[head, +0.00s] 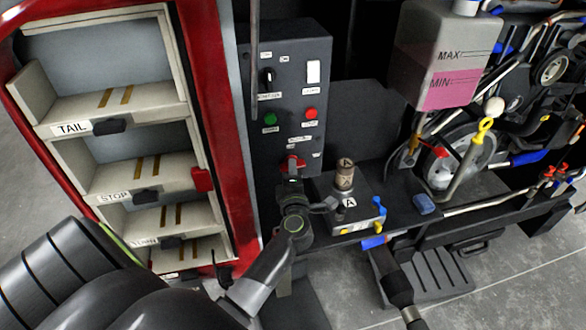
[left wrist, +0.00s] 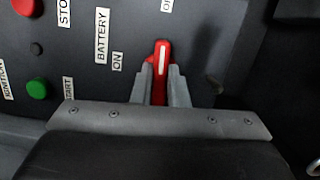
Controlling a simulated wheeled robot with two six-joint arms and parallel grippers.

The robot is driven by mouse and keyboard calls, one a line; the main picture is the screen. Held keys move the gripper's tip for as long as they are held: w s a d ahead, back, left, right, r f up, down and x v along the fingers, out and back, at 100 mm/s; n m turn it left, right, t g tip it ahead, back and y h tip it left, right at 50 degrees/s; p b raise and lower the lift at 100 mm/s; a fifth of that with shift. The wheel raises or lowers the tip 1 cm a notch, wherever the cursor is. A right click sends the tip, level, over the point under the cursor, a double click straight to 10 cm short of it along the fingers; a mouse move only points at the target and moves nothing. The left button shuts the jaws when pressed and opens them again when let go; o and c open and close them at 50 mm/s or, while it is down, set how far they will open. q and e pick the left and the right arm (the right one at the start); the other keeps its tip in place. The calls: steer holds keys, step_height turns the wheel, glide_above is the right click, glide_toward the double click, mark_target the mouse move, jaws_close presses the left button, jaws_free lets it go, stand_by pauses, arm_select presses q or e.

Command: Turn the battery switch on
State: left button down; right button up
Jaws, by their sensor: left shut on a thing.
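The battery switch, a red handle (head: 292,163) with a white stripe, sits low on the dark control panel. In the left wrist view the red handle (left wrist: 161,62) stands between the two grey fingers of my left gripper (left wrist: 160,85), which is shut on it. The stripe points up in that view, toward a label cut off at the top edge that starts with O. The BATTERY and ON labels (left wrist: 117,61) lie to its left. In the head view my left wrist hides part of the gripper. My right gripper is not in view.
A grey box (head: 345,210) stands close right of my wrist. A red-framed shelf unit (head: 222,120) stands left; a pink-filled tank (head: 446,60) right.

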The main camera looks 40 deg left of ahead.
arm_select(q)
steer(key=shift+f+n+y+b, duration=0.2)
steer(key=shift+n+y+b, duration=0.2)
steer(key=shift+n+b, duration=1.9)
steer(key=shift+r+n, duration=0.1)
steer(key=shift+n, duration=0.2)
